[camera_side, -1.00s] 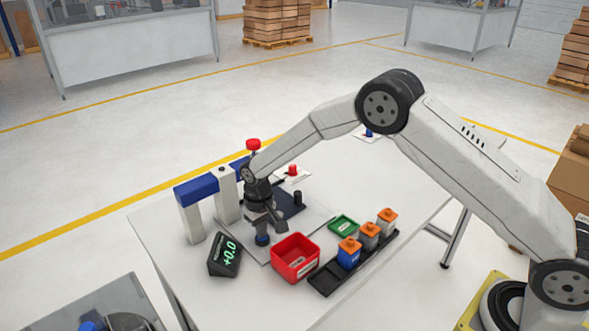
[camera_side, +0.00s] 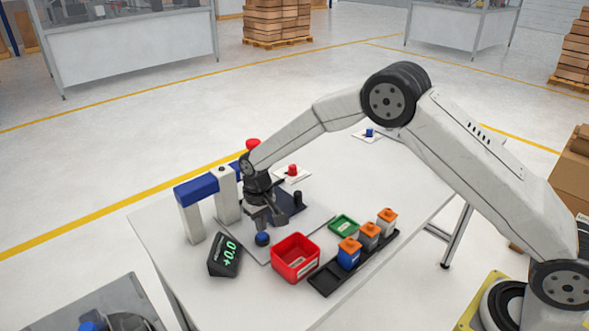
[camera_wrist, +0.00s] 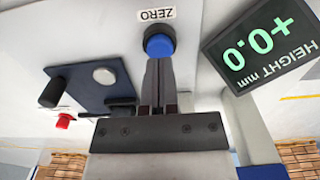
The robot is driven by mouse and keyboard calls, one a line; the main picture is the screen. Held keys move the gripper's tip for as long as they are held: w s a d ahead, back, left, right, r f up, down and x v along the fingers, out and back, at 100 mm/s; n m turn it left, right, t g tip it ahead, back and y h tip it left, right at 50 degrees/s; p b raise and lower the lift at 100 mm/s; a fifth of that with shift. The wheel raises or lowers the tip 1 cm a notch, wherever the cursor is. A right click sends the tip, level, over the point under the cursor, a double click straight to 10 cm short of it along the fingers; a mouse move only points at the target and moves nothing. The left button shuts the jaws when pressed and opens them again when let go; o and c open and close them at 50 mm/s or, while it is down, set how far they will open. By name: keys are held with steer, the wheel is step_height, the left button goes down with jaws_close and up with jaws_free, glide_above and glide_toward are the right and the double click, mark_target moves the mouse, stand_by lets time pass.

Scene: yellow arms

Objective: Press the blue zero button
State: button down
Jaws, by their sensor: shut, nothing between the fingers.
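The blue zero button (camera_side: 262,239) sits in a dark round base on the grey plate, in front of the gauge stand. In the wrist view the blue button (camera_wrist: 159,46) lies just beyond the fingertips, beside a label reading ZERO (camera_wrist: 156,14). My gripper (camera_side: 265,226) is shut and empty, pointing down a little above the button. In the wrist view its fingers (camera_wrist: 158,62) are together and overlap the button's near edge. The height display (camera_side: 225,255) reads +0.0; it also shows upside down in the wrist view (camera_wrist: 260,45).
A red bin (camera_side: 295,258) stands right of the button. A black rack (camera_side: 330,279) holds orange-topped blocks, with a green tray (camera_side: 344,225) behind. The blue-topped gauge stand (camera_side: 197,190) is close on the left. A red knob (camera_side: 292,170) stands behind.

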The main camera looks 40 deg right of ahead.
mark_target(267, 235)
steer(key=shift+r, duration=2.65)
steer(key=shift+s+d+r, duration=0.4)
steer(key=shift+s+d, duration=0.05)
steer(key=shift+s, duration=0.05)
steer(key=s+d+r+t, duration=0.1)
steer(key=s+d, duration=0.4)
steer(key=s, duration=0.7)
steer(key=s+d+r+t, duration=0.1)
steer(key=s+d+r, duration=0.2)
steer(key=s, duration=0.9)
steer(key=shift+s+d+t, duration=0.2)
steer(key=shift+d+t, duration=0.1)
steer(key=shift+d, duration=0.65)
